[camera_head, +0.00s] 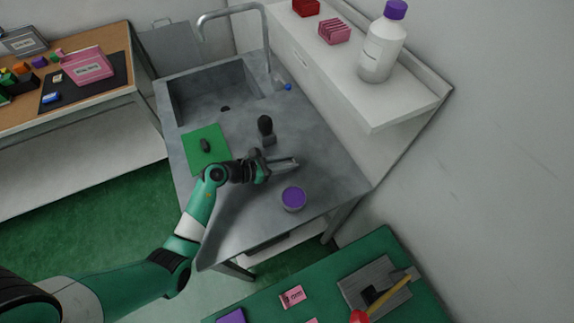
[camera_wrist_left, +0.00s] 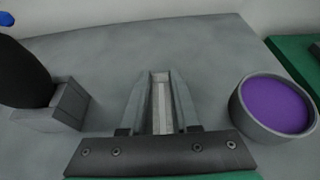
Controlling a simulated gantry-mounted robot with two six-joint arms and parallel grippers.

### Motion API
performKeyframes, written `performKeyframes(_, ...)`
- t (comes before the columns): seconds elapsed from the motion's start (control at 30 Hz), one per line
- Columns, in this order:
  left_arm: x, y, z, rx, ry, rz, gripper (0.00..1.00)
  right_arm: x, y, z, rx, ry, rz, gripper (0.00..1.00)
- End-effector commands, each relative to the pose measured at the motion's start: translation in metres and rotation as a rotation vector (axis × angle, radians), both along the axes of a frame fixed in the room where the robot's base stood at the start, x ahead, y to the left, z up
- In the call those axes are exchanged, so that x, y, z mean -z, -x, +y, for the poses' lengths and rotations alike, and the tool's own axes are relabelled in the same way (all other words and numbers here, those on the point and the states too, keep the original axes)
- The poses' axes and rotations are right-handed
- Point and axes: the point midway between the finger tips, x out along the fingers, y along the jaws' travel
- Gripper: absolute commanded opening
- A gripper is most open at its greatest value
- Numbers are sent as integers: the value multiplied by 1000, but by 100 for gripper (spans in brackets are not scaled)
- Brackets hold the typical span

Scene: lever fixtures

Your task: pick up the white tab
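No white tab shows clearly in the head view. My right gripper is not in view.
A black knob on a grey block (camera_head: 266,130) and a purple disc in a grey ring (camera_head: 293,198) flank the gripper. A green mat (camera_head: 193,150) lies near the sink (camera_head: 190,98). A white bottle (camera_head: 382,48) stands on the shelf. Open counter lies beyond the fingers.

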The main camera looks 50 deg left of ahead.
Motion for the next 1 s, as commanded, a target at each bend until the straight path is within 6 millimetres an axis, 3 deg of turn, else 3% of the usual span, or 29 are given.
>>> performKeyframes(0.03,0,0,0,0,0,0,19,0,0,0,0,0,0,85)
performKeyframes(0.13,0,0,0,0,0,0,1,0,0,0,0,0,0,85)
performKeyframes(0.17,0,0,0,0,0,0,0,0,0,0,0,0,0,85)
performKeyframes(0.63,-8,0,0,0,-1,0,0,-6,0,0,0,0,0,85)
performKeyframes(0.83,-41,0,-1,2,-1,-2,0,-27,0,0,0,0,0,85)
performKeyframes(1.0,-87,24,-32,4,-1,-2,0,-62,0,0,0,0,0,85)
